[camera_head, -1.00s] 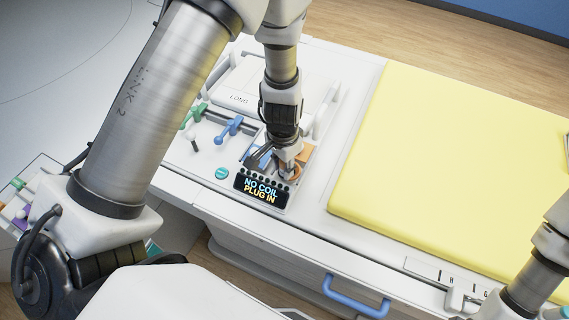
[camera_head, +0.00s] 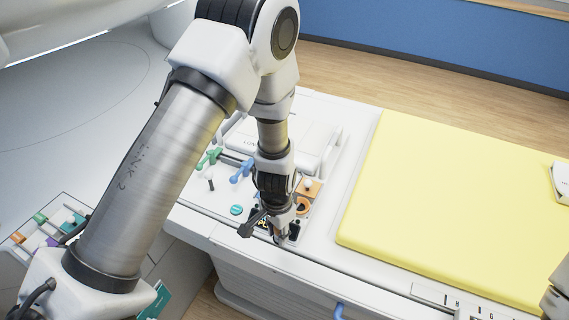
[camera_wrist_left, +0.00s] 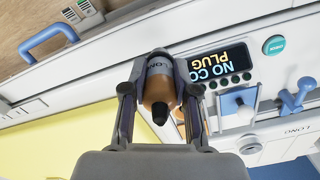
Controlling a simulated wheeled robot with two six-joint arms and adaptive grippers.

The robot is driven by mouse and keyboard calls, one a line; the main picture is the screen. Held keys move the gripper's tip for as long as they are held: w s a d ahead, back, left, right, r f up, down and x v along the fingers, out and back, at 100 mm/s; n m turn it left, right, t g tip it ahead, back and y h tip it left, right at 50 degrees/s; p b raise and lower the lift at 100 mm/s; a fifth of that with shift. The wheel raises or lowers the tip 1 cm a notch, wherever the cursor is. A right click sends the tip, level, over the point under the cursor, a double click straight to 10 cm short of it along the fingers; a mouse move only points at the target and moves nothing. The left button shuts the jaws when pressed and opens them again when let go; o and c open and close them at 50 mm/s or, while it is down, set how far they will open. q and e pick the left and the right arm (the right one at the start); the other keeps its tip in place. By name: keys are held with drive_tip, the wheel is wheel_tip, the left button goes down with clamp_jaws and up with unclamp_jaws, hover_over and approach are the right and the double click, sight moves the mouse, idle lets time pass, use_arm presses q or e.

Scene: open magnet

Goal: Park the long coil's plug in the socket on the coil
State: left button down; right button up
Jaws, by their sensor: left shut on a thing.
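My left gripper (camera_head: 281,238) is shut on the long coil's plug, over the front edge of the control panel, partly covering the display. The wrist view shows the plug (camera_wrist_left: 158,88) between both fingers: an orange-brown body with a grey collar marked LONG and a black end towards the camera. The long coil (camera_head: 305,140) is a white block at the back of the panel, partly behind my left arm; its LONG lettering also shows in the wrist view (camera_wrist_left: 300,131). I cannot make out the socket on the coil.
The display (camera_wrist_left: 219,63) reads NO COIL PLUG, partly covered. Green (camera_head: 208,158) and blue (camera_head: 241,171) levers stand left of my gripper. An orange square (camera_head: 313,189) and an orange ring (camera_head: 303,206) lie just right. A yellow mattress (camera_head: 450,190) fills the right.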

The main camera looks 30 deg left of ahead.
use_arm(q)
drive_tip(key=shift+s+r, duration=0.2)
drive_tip(key=shift+s, duration=0.15)
drive_tip(key=shift+s+r, duration=0.15)
drive_tip(key=shift+r, duration=0.15)
drive_tip(key=shift+w+r+p, duration=0.2)
drive_tip(key=shift+r+p, duration=0.75)
drive_tip(key=shift+p, duration=0.15)
drive_tip(key=shift+w+r, duration=0.1)
drive_tip(key=shift+r, duration=0.2)
wheel_tip(320, 180, up, 9)
drive_tip(key=shift+f, duration=0.15)
drive_tip(key=shift+s+r, duration=0.2)
drive_tip(key=shift+r, duration=0.15)
use_arm(e)
drive_tip(key=r, duration=0.3)
drive_tip(key=shift+s, duration=0.35)
use_arm(q)
drive_tip(key=shift+w, duration=0.15)
use_arm(e)
drive_tip(key=shift+w+f, duration=0.1)
